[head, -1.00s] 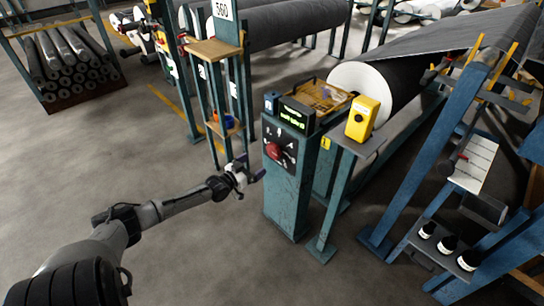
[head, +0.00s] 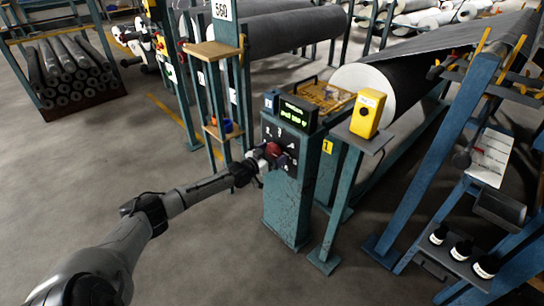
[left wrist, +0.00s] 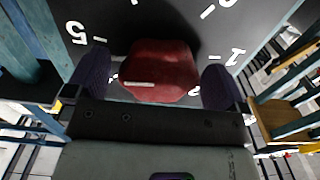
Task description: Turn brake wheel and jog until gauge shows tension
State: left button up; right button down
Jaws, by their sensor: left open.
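The red brake wheel (head: 273,149) is on the black numbered dial plate of a teal post. In the left wrist view the wheel (left wrist: 160,70) lies between the two dark fingers, with a pale mark on its face. My left gripper (head: 264,158) is open at the wheel, one finger on each side. Some dark gap shows beside it, and I cannot tell whether either finger touches. A gauge display (head: 298,113) with green lit text sits on top of the post; its text is too small to read. A yellow box with a dark button (head: 367,112) stands on a side shelf.
A large grey roll with a white end (head: 362,93) lies behind the post. A shelf stand (head: 224,130) is left of the post. Blue frame legs and dark bottles (head: 461,249) are on the right. The floor at front is clear.

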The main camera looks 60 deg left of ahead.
pick_arm(q)
jog(key=shift+c, duration=1.4)
jog(key=c, duration=0.6)
jog(key=shift+r+n+p, duration=0.1)
jog(key=shift+n+p, duration=0.25)
jog(key=shift+n, duration=1.25)
jog(key=o, duration=0.9)
